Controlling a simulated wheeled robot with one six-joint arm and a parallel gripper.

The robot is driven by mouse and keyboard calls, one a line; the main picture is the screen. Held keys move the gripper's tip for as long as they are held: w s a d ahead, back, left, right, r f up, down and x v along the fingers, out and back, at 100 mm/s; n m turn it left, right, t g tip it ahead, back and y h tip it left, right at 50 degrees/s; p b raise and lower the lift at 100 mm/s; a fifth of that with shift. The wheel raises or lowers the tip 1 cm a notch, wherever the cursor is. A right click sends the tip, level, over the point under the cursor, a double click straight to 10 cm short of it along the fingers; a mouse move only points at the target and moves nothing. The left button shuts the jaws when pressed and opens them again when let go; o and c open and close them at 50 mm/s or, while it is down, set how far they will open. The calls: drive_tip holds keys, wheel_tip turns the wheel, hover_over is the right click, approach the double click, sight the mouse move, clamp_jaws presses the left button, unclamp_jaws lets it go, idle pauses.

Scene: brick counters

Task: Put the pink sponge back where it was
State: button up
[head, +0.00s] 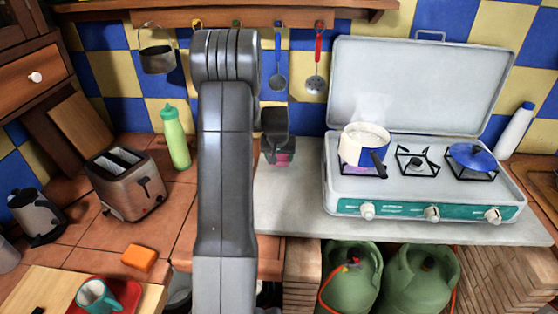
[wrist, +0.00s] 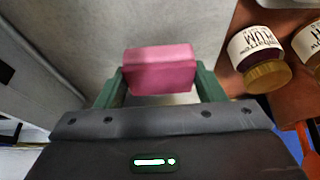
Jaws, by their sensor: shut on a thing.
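The pink sponge (wrist: 160,70) is a small block held between the two green fingers of my gripper (wrist: 160,82) in the wrist view. The fingers press on its left and right sides. In the head view, a bit of the pink sponge (head: 284,158) shows below my dark gripper (head: 276,150), near the back wall and left of the stove. My arm hides part of this area. I cannot tell whether the sponge touches the pale grey slab (head: 285,205) under it.
A camping stove (head: 345,206) with a pan (head: 362,150) stands right of my gripper. Two jars (wrist: 258,58) (wrist: 308,45) stand at the upper right in the wrist view. A green bottle (head: 175,138), a toaster (head: 128,185) and an orange block (head: 138,257) are on the left.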

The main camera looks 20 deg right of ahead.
drive_tip(key=shift+f, duration=1.15)
drive_tip(key=shift+f, duration=0.2)
drive_tip(key=o, duration=1)
drive_tip(key=shift+r, duration=0.1)
drive_tip(key=shift+r, duration=0.35)
drive_tip(key=b+v, duration=0.1)
drive_tip(key=v, duration=1)
drive_tip(key=shift+r, duration=0.25)
